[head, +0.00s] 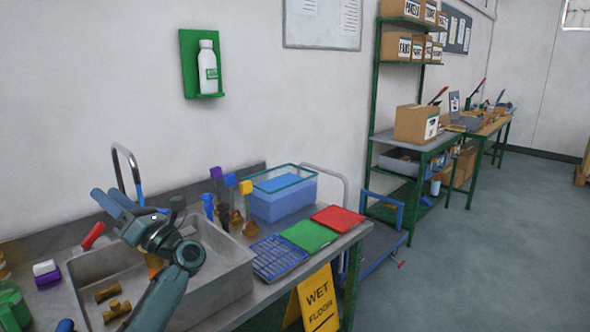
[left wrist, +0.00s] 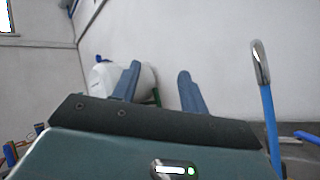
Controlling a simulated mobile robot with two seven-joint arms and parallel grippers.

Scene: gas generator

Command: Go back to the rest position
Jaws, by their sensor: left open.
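My left gripper (head: 116,203) is raised over the sink in the head view, its arm coming up from the bottom edge. Its two blue fingers stand apart with nothing between them, as the left wrist view (left wrist: 159,88) also shows. Behind the fingers in that view is a white bottle (left wrist: 104,80), apart from them. In the head view the white bottle (head: 208,68) sits in a green wall holder (head: 188,62). My right gripper is in neither view.
The grey sink (head: 225,262) holds brass fittings (head: 112,304). A curved faucet (head: 128,160) stands close behind my gripper. A yellow wet-floor sign (head: 318,301) stands in front. Open floor is at right.

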